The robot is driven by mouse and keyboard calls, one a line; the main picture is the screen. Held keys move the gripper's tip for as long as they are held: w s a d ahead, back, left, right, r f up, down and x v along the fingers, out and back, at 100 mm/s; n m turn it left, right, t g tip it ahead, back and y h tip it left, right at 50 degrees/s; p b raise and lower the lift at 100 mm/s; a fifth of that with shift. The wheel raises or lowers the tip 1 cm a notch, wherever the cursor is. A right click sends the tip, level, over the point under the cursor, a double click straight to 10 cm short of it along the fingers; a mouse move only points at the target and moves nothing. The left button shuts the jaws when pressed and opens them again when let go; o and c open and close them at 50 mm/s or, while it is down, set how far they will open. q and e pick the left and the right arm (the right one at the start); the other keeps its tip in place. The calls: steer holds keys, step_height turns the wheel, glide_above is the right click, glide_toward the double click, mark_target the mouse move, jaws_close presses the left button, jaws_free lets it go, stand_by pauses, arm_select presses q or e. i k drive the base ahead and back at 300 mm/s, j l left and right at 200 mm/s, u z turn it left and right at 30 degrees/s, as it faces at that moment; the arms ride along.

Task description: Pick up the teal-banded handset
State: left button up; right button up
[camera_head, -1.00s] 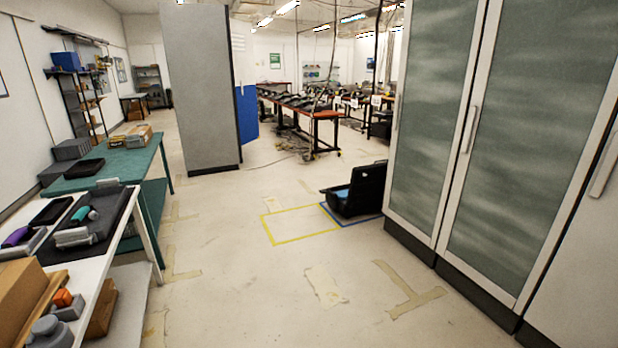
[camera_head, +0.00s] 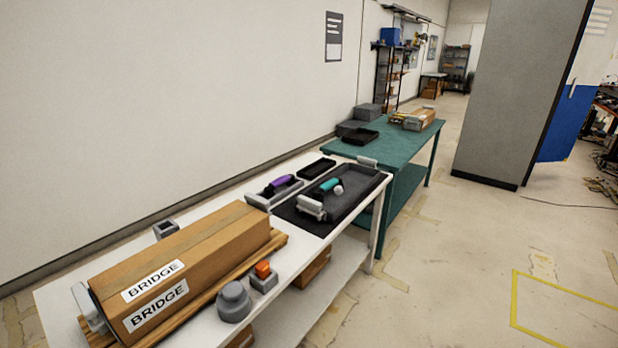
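The teal-banded handset (camera_head: 326,185) lies in or at the edge of a dark grey tray (camera_head: 358,201) on the white table (camera_head: 216,211). A white round piece shows at its right end. A purple-banded handset (camera_head: 279,182) rests on a grey cradle (camera_head: 272,196) to its left. Neither of my grippers is in view, and nothing is seen touching the handset.
A long cardboard box marked BRIDGE (camera_head: 185,262) lies on wooden slats on the near part of the table. A grey round object (camera_head: 234,302) and an orange-topped block (camera_head: 263,272) stand beside it. A green table (camera_head: 395,145) stands behind.

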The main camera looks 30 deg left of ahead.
mark_target(318, 195)
steer(key=i+l+u, duration=0.1)
steer(key=i+u, duration=0.4)
steer(key=i+l+u, duration=0.25)
steer(key=i+u, duration=0.25)
steer(key=i+l+u, duration=0.25)
steer(key=l+u, duration=0.2)
steer(key=i+l+u, duration=0.3)
steer(key=l+u, duration=0.2)
steer(key=i+l+u, duration=0.15)
steer(key=l+u, duration=0.35)
steer(key=l, duration=0.1)
